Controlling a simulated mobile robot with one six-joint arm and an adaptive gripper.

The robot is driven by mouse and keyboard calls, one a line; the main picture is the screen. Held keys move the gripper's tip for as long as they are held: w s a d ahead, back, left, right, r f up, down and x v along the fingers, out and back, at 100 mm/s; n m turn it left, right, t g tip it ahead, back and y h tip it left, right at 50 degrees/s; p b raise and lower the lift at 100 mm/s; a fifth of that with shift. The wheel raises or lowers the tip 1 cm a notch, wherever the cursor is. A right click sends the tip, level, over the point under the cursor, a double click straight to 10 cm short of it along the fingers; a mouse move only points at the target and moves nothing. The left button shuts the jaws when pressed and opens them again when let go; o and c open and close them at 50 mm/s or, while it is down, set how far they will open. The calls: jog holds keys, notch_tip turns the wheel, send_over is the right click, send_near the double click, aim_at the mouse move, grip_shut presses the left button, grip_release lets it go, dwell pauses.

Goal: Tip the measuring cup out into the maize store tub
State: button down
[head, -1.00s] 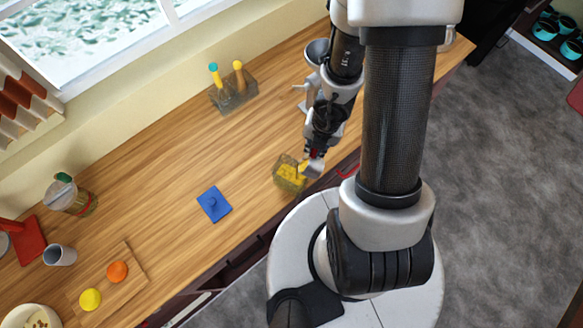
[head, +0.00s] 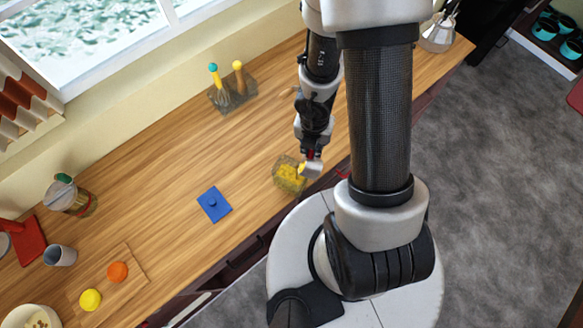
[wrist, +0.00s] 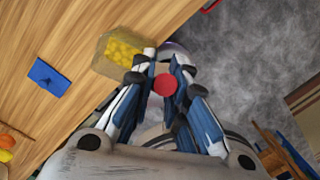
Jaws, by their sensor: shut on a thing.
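The maize store tub (head: 277,181) is a clear box with yellow maize in it, near the counter's front edge. It also shows in the wrist view (wrist: 103,63), at upper left of the fingers. My gripper (head: 312,153) is shut on the measuring cup (head: 314,169), a small pale cup at the tub's right side. A patch of yellow shows at the cup's left edge, over the tub; I cannot tell whether it is inside the cup or falling. In the wrist view a red round end (wrist: 165,85) sits between the fingers, and the cup is mostly hidden.
A blue lid (head: 214,205) with a knob lies left of the tub. A holder (head: 238,97) with utensils stands by the wall. A jar (head: 73,198), a grey cup (head: 60,255) and a board (head: 128,271) with fruit are further left. The counter between is clear.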

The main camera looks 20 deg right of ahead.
jog(key=shift+w+a+f, duration=0.1)
jog(key=shift+w+a, duration=0.15)
jog(key=shift+a, duration=0.1)
jog(key=shift+d+p, duration=0.1)
jog(key=shift+p, duration=0.2)
jog(key=shift+h, duration=0.3)
jog(key=shift+w+a+g+p, duration=0.25)
jog(key=shift+a+g+p, duration=0.05)
jog(key=shift+a+p, duration=0.1)
